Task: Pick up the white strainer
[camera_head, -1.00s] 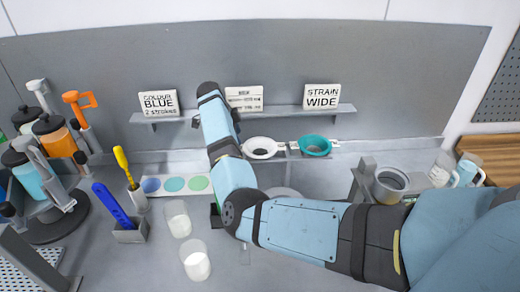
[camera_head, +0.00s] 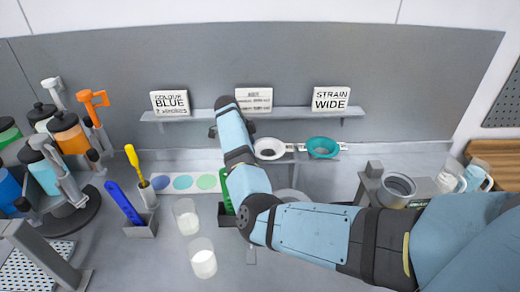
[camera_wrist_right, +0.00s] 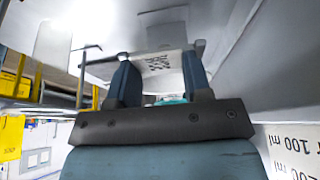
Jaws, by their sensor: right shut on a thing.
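The white strainer (camera_head: 270,148) sits in the rack below the shelf, its round white rim around a dark mesh. The teal strainer (camera_head: 322,147) is just to its right. My right arm crosses the bench in the head view, and its forearm rises just left of the white strainer. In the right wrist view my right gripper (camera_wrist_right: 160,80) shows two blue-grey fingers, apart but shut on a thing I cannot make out. Contact with the white strainer cannot be seen. My left gripper is not in view.
Sign cards stand on the shelf (camera_head: 200,113). Two clear cups (camera_head: 202,262) stand at the front, near a blue tool (camera_head: 124,203) and a yellow one (camera_head: 134,165). A grey pot (camera_head: 397,188) and jugs stand at right.

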